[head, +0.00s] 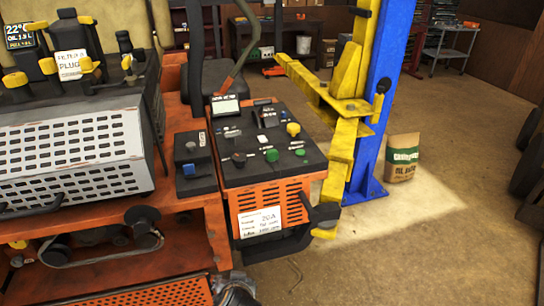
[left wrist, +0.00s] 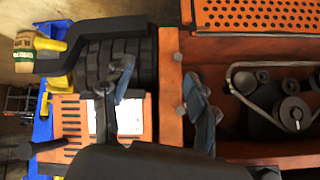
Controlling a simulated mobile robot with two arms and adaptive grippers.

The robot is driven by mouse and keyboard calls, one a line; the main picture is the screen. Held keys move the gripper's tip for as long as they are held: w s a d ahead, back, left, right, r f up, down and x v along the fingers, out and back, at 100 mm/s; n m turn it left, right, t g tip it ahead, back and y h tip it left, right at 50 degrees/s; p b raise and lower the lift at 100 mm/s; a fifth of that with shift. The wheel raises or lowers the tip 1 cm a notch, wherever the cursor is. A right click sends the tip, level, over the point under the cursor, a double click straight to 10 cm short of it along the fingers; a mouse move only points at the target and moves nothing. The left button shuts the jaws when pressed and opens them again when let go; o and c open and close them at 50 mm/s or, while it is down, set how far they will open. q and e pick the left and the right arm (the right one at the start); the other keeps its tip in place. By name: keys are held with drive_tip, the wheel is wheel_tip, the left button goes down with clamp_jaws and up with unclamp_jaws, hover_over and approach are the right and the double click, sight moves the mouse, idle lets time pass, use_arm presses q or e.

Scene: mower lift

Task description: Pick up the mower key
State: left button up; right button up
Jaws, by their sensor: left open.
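I cannot pick out the mower key with certainty. The black control panel (head: 262,145) in the head view carries small knobs and switches, among them a green knob (head: 272,155) and a yellow knob (head: 293,128); any key among them is too small to tell. My left gripper (left wrist: 158,74) shows in the left wrist view with its two grey fingers spread apart and nothing between them. Behind the fingers are an orange slotted panel (left wrist: 72,125) with a white label and orange frame parts. My right gripper is in neither view.
A yellow lift arm (head: 340,155) and blue post (head: 385,90) stand right of the panel. A paper bag (head: 403,158) stands on the floor beside the post. A silver perforated cover (head: 75,150) is at left. Open floor lies at right.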

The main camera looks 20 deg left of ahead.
use_arm(q)
drive_tip(key=w+d+r+n+t+y, duration=0.3)
drive_tip(key=w+d+r+t, duration=0.1)
drive_tip(key=w+r, duration=0.65)
drive_tip(key=n+t+y, duration=0.1)
drive_tip(key=t+y, duration=0.2)
drive_tip(key=t, duration=0.1)
approach(273, 153)
drive_tip(key=p+x, duration=0.2)
drive_tip(key=x, duration=0.2)
drive_tip(key=shift+w+a, duration=0.45)
drive_tip(key=shift+w, duration=0.1)
drive_tip(key=shift+w+a+r+p, duration=0.15)
drive_tip(key=shift+w+a+p, duration=0.05)
drive_tip(key=shift+w+p, duration=0.15)
drive_tip(key=p+x, duration=0.1)
drive_tip(key=x, duration=0.2)
drive_tip(key=shift+w+a, duration=0.15)
drive_tip(key=shift+w, duration=0.1)
drive_tip(key=shift+w+a+f, duration=0.2)
drive_tip(key=shift+w+a, duration=0.05)
drive_tip(key=shift+w, duration=0.1)
drive_tip(key=shift+d, duration=0.1)
